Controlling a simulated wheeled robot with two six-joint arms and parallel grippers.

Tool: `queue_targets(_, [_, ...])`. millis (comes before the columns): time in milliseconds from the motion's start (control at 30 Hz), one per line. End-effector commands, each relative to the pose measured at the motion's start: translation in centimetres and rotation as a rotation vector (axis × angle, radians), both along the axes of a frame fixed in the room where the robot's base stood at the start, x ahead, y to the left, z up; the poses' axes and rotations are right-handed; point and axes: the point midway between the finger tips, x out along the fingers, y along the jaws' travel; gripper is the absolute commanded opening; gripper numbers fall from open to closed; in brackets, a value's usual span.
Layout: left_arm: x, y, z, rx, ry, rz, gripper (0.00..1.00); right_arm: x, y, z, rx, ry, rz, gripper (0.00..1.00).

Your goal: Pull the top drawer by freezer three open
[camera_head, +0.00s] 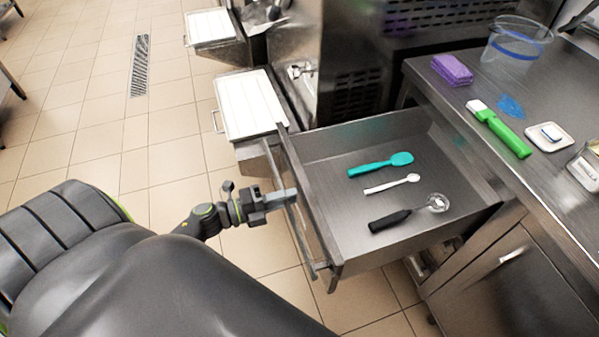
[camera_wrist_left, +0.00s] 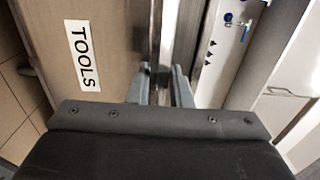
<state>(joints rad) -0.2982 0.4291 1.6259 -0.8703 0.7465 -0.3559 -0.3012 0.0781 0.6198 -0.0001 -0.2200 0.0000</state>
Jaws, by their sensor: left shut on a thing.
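The top drawer (camera_head: 330,145) is a steel drawer standing well out from the counter. A teal spatula (camera_head: 380,165), a white spoon (camera_head: 391,184) and a black-handled scoop (camera_head: 408,212) lie inside it. My left gripper (camera_head: 284,198) is at the drawer's front and shut on its bar handle (camera_head: 316,262). In the left wrist view the gripper's fingers (camera_wrist_left: 160,88) are on either side of the bar, beside a drawer front labelled TOOLS (camera_wrist_left: 83,55). My right gripper is not in view.
The steel counter (camera_head: 480,110) holds a purple sponge pack (camera_head: 452,70), a green-handled brush (camera_head: 505,135), a clear tub (camera_head: 516,45) and a small white dish (camera_head: 549,137). A freezer (camera_head: 365,55) stands behind the drawer. Tiled floor at left is open around a drain (camera_head: 139,65).

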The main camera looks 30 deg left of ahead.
Motion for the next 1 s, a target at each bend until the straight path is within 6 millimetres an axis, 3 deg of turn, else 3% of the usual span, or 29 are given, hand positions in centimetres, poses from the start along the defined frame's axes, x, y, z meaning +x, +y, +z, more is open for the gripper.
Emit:
queue_targets(200, [-1.16, 0.85, -0.13, 0.001, 0.002, 0.0, 0.0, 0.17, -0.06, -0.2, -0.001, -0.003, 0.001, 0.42])
queue_targets(600, [-1.3, 0.97, -0.09, 0.001, 0.002, 0.0, 0.0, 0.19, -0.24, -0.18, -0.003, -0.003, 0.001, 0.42])
queue_targets(633, [-1.29, 0.98, -0.1, 0.001, 0.002, 0.0, 0.19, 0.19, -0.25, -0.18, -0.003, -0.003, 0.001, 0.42])
queue_targets(800, [-1.26, 0.97, -0.06, 0.001, 0.001, 0.0, 0.4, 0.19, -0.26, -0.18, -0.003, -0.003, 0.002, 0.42])
queue_targets(1000, [-1.24, 0.96, -0.03, 0.001, 0.001, 0.0, 0.4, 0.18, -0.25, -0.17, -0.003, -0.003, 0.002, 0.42])
